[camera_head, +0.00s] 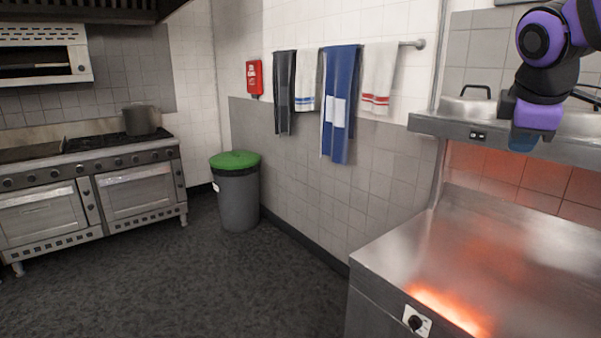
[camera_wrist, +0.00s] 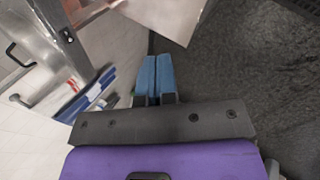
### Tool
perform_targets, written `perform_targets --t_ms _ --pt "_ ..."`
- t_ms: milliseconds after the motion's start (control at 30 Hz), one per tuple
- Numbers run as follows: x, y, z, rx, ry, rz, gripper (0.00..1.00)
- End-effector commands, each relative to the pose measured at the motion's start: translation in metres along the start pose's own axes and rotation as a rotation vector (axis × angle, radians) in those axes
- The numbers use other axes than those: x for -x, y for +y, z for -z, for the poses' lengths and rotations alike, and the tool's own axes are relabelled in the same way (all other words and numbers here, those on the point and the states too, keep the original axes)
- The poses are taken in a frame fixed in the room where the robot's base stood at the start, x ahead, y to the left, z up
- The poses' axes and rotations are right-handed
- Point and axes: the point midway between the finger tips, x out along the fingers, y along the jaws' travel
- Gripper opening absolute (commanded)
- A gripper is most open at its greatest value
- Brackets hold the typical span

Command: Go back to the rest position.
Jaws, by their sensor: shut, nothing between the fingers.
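My gripper (camera_wrist: 156,82) shows in the wrist view with its two blue fingers side by side and touching, and nothing is between them. In the head view my gripper (camera_head: 523,140) is at the upper right, on the purple and black arm, in front of the metal shelf (camera_head: 425,123). It hangs above the steel counter (camera_head: 480,260). The fingers look blurred and partly hidden in the head view.
The steel counter has an orange glow near its front edge. Towels, among them a blue one (camera_head: 340,110), hang on a wall rail. A grey bin (camera_head: 238,200) with a green lid stands by the wall. Stoves (camera_head: 140,190) with a pot (camera_head: 141,120) stand left. The dark floor (camera_head: 200,285) between is clear.

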Motion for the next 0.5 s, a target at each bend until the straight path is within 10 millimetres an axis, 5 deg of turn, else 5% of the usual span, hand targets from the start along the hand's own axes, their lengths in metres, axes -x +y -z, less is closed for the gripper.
perform_targets --t_ms 300,500 --pt "0.025 -0.127 -0.028 -0.691 0.121 0.144 0.00" --pt "0.026 -0.180 -0.035 -0.989 0.144 0.229 0.00"
